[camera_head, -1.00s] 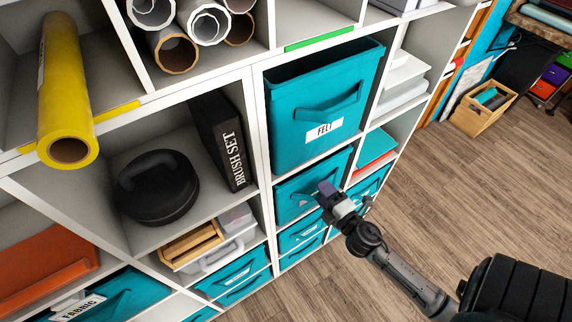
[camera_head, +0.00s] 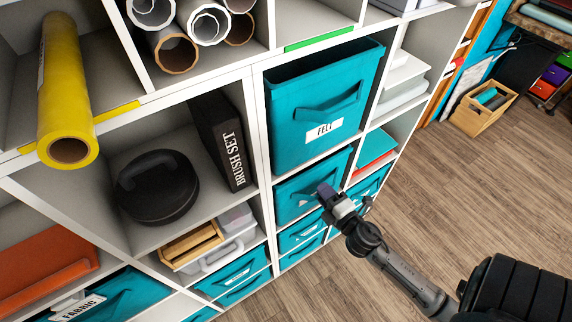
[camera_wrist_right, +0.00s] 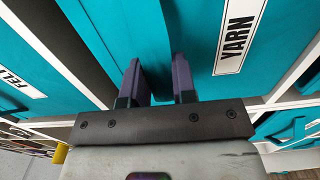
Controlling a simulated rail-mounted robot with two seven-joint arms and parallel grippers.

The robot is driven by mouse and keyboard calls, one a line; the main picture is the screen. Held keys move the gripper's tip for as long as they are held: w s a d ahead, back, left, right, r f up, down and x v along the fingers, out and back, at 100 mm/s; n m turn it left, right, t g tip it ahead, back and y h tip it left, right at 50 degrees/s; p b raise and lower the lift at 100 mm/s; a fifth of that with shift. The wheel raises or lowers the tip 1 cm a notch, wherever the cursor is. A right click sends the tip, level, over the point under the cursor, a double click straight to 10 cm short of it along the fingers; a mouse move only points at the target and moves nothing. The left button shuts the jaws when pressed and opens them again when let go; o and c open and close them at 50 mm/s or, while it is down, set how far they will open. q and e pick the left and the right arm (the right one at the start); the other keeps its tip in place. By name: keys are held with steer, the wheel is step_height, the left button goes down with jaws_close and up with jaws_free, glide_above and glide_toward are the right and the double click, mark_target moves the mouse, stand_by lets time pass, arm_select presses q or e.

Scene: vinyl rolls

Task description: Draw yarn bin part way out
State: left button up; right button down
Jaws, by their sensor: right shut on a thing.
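The yarn bin (camera_head: 292,199) is a teal fabric bin in the shelf cell directly below the felt bin. Its white YARN label (camera_wrist_right: 238,32) shows in the wrist view. My right gripper (camera_head: 326,190) is at the bin's front, with its two purple-grey fingers on either side of the teal handle strap (camera_wrist_right: 158,78). It is shut on that handle. The gripper hides part of the bin's front in the head view. My left gripper is not in view.
The felt bin (camera_head: 318,100) sits just above. More teal bins (camera_head: 300,234) fill the cells below. White shelf dividers (camera_head: 262,150) run close beside the yarn bin. The wooden floor (camera_head: 450,190) in front of the shelf is open on the right.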

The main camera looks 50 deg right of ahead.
steer(key=b+v, duration=0.3)
steer(key=v, duration=0.8)
stand_by(1.3)
steer(key=shift+s, duration=0.15)
steer(key=c, duration=1.1)
jaws_free()
steer(key=shift+o, duration=1.3)
